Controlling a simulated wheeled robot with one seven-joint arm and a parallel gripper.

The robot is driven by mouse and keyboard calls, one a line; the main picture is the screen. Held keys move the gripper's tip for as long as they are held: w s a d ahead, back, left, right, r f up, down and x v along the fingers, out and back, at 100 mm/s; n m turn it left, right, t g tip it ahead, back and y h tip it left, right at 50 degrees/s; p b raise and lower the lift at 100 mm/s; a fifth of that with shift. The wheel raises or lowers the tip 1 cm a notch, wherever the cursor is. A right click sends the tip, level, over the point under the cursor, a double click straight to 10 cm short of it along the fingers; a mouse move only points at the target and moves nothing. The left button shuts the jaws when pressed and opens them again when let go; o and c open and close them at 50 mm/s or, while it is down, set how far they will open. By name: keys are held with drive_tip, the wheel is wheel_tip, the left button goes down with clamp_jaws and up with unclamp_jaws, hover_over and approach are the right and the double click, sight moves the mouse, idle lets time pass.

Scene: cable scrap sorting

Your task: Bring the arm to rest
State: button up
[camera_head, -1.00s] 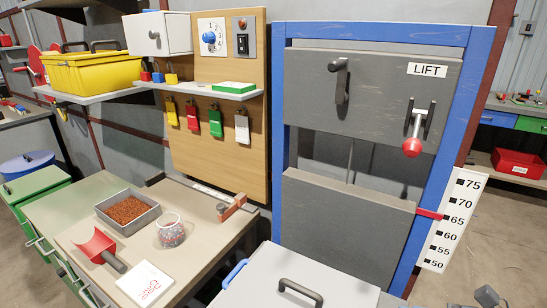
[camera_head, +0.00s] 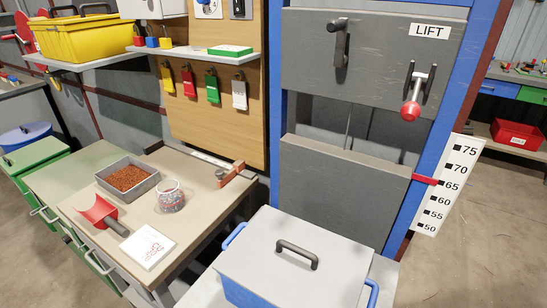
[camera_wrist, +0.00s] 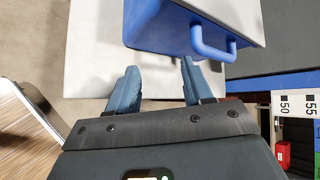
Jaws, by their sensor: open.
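My gripper (camera_wrist: 158,84) shows in the wrist view with its two blue fingers spread apart and nothing between them. The fingertips point toward a blue box (camera_wrist: 165,28) with a blue side handle (camera_wrist: 212,40); I see a gap between the fingers and the box. In the head view the same box, with a grey lid (camera_head: 300,264) and a dark top handle (camera_head: 297,254), stands at the bottom centre. My arm and gripper do not show in the head view.
A workbench (camera_head: 190,225) at the left holds a tray of copper-coloured granules (camera_head: 128,178), a glass jar (camera_head: 171,196), a red scoop (camera_head: 98,212) and a white card (camera_head: 147,246). A blue-framed lift (camera_head: 350,180) stands behind the box. Open floor (camera_head: 480,240) lies at the right.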

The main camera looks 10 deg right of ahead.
drive_tip(key=s+r+n+h, duration=0.1)
drive_tip(key=s+n+h, duration=0.2)
drive_tip(key=s+n, duration=0.45)
drive_tip(key=s+r+n+t, duration=0.2)
drive_tip(key=s+r+n, duration=0.4)
drive_tip(key=r, duration=0.2)
drive_tip(key=s+r+n+t+h, duration=0.1)
drive_tip(key=s+r+n+t, duration=0.2)
drive_tip(key=s+r+n, duration=0.3)
wheel_tip(320, 180, up, 3)
drive_tip(key=shift+s+a+f+n, duration=0.2)
drive_tip(key=shift+a+n, duration=0.15)
drive_tip(key=shift+n, duration=0.2)
